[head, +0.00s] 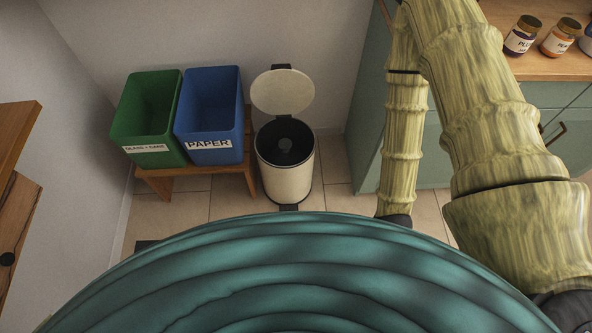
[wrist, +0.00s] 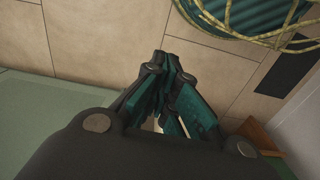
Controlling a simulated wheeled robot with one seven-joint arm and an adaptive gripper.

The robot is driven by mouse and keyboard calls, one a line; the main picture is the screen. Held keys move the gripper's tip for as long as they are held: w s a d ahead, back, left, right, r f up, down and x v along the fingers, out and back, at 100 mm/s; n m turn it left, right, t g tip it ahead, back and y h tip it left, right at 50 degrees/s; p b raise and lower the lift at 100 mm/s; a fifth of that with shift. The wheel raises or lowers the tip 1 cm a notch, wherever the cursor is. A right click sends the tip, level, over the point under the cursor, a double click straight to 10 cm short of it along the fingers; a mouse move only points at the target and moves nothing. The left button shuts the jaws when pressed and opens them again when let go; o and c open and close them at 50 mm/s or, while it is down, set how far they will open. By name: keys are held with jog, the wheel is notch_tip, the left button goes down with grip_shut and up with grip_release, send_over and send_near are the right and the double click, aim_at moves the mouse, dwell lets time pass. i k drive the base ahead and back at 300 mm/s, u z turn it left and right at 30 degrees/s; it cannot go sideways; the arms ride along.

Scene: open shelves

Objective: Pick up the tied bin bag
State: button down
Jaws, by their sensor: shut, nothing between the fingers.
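The cream pedal bin (head: 285,183) stands on the floor with its round lid (head: 283,92) raised. My gripper (wrist: 168,66) is shut and empty in the wrist view, pointing towards the tiled floor. In the head view my arm hangs to the right of the bin, and only the dark top of my gripper shows above my teal body, which hides the fingers.
A green bin (head: 149,128) and a blue bin labelled PAPER (head: 211,125) sit on a low wooden bench (head: 159,186) left of the pedal bin. A green cabinet (head: 364,130) stands at right, with jars (head: 523,35) on its top. Tiled floor lies clear between bin and cabinet.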

aim_at(286, 154)
jog(key=u, duration=1.85)
jog(key=i, duration=0.85)
jog(key=z, duration=1.9)
